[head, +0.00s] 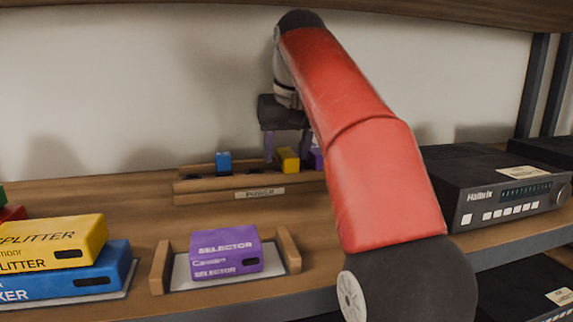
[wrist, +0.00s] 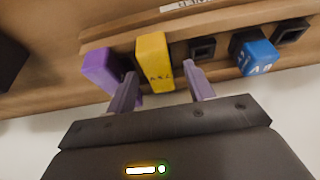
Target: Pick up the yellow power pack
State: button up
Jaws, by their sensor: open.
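The yellow power pack (head: 288,160) stands in a wooden rack labelled POWER at the back of the shelf. My gripper (head: 287,158) is above the rack with its purple fingers pointing down near the yellow pack. In the wrist view the yellow power pack (wrist: 154,62) appears between and just beyond the open fingertips of my gripper (wrist: 160,78). The left finger is near the purple pack, with a narrow space there. I cannot tell whether either finger touches the yellow pack.
A purple pack (wrist: 103,68) sits beside the yellow one, and a blue pack (head: 223,162) sits farther along the rack (head: 205,187). Empty sockets lie between. A purple selector box (head: 225,252) is in front; a black Hallbrix unit (head: 480,178) stands at right.

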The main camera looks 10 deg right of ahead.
jog(key=shift+w+f, duration=0.15)
jog(key=shift+f, duration=0.25)
jog(key=shift+c, duration=0.3)
jog(key=c, duration=0.9)
jog(key=shift+r, duration=0.1)
jog(key=shift+c, duration=0.2)
